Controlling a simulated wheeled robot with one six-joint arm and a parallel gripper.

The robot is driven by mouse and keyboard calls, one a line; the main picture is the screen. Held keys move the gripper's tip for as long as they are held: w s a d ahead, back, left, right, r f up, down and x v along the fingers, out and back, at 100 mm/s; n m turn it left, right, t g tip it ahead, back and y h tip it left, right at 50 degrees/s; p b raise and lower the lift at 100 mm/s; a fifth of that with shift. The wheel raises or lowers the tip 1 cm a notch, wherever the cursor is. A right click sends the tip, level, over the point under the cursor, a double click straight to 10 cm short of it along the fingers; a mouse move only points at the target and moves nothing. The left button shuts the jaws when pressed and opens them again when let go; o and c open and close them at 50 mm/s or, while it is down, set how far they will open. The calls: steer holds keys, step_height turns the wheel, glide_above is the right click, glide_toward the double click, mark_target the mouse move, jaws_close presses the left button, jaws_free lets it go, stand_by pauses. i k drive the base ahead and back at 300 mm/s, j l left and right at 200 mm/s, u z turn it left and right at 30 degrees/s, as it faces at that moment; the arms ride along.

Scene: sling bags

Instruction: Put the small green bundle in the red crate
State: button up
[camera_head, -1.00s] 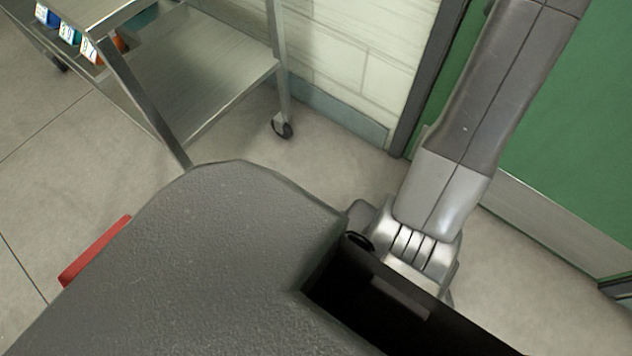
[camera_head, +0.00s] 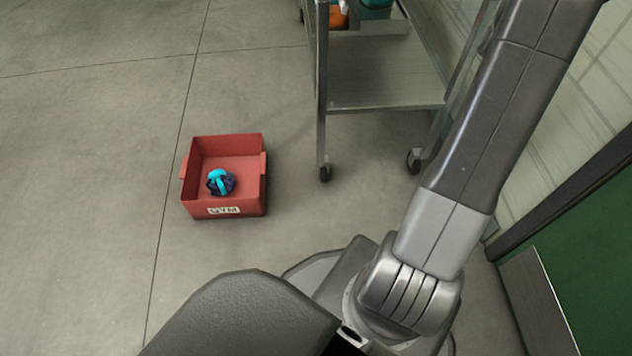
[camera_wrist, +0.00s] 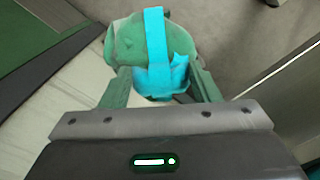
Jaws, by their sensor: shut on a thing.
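The red crate (camera_head: 225,150) stands on the floor left of centre in the head view, with a white label reading GYM on its near side. A small dark blue bundle with a cyan strap (camera_head: 221,182) lies inside it. In the wrist view my gripper (camera_wrist: 160,84) is shut on a green bundle (camera_wrist: 130,42) with a cyan strap across it. The green bundle bulges beyond the fingertips. Neither my gripper nor the green bundle shows in the head view.
A pale wall and a green door (camera_head: 595,285) are at the right. The floor around the crate is clear.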

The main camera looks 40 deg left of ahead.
mark_target(251, 184)
steer(key=k+l+u, duration=0.1)
steer(key=u, duration=1.45)
steer(key=i+j+u, duration=0.55)
steer(key=i+u, duration=0.15)
steer(key=i+j+u, duration=0.1)
steer(key=i+u, duration=0.25)
